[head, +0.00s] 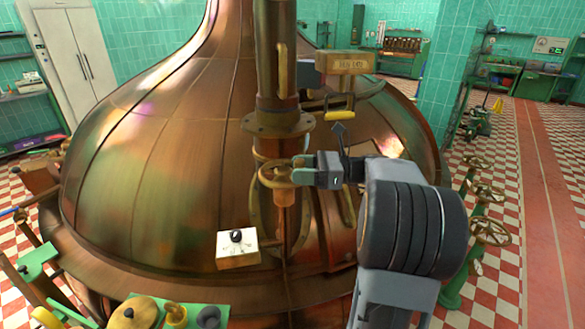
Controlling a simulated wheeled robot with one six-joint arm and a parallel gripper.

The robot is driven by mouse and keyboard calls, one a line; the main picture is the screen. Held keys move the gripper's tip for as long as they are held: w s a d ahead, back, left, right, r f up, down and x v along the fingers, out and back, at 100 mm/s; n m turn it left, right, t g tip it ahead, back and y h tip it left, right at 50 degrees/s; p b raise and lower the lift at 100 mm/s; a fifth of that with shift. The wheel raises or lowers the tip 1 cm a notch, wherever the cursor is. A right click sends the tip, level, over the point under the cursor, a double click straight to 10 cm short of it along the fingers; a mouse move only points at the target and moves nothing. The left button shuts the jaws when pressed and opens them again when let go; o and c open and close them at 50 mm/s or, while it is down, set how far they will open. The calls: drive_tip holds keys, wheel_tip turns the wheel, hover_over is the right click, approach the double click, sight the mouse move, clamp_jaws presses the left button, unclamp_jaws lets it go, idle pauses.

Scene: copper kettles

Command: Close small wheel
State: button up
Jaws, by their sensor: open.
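A small brass handwheel (275,177) sits on the vertical pipe at the front of the large copper kettle (150,160), below a bolted flange. My gripper (300,167) is at the wheel's right side, its fingers pointing left towards the rim. The jaws are open. One fingertip overlaps the wheel's upper right edge in the head view. I cannot tell whether the fingers touch the rim or lie around it. The gripper body hides what is behind it.
A white box with a black knob (237,245) stands below left of the wheel. A yellow-handled lever (340,113) and a labelled brass box (345,63) are above the gripper. Larger handwheels on green stands (490,231) are at the right. The checkered floor and red walkway (560,190) lie beyond.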

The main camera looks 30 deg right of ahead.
drive_tip(key=shift+x, duration=1.05)
clamp_jaws()
